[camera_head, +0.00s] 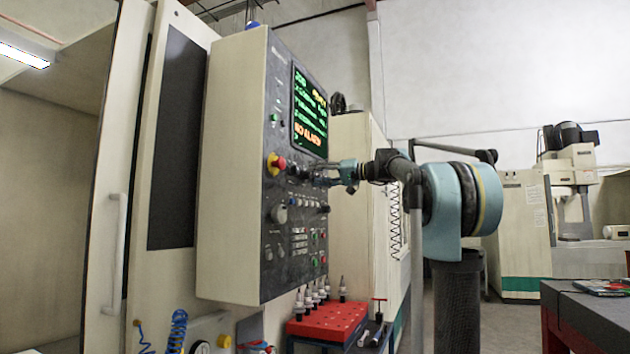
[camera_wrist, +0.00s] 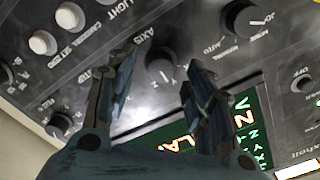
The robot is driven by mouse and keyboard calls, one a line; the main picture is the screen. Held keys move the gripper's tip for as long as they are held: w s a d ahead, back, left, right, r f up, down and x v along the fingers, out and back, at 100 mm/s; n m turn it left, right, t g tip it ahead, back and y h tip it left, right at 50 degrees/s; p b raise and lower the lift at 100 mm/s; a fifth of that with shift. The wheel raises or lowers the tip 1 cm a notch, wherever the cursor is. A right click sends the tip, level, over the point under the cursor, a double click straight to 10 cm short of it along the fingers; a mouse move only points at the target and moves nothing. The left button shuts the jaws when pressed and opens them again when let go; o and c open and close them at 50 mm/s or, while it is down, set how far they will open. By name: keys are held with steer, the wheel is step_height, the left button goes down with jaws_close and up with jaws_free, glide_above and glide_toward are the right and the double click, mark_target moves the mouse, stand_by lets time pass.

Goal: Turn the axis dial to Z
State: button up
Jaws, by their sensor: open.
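The axis dial (camera_wrist: 162,67) is a dark round knob on the control panel, with the printed word AXIS beside it in the wrist view. Letters Y and Z show at its lower edge; I cannot tell for sure which letter its pointer meets. My gripper (camera_wrist: 166,74) is open, with one finger on each side of the dial in this view. I cannot tell whether the fingers touch it. In the head view my gripper (camera_head: 324,176) is at the panel face, below the screen, and the dial cannot be made out behind it.
The control panel (camera_head: 235,180) carries a lit green screen (camera_head: 309,114) and a red emergency button (camera_head: 275,164). The jog mode dial (camera_wrist: 247,20) and a white button (camera_wrist: 70,16) sit near the axis dial. A red tool tray (camera_head: 327,321) stands below the panel.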

steer(key=shift+x, duration=0.9)
steer(key=c, duration=1.1)
steer(key=shift+o, duration=0.2)
steer(key=shift+d, duration=0.25)
steer(key=shift+a, duration=0.1)
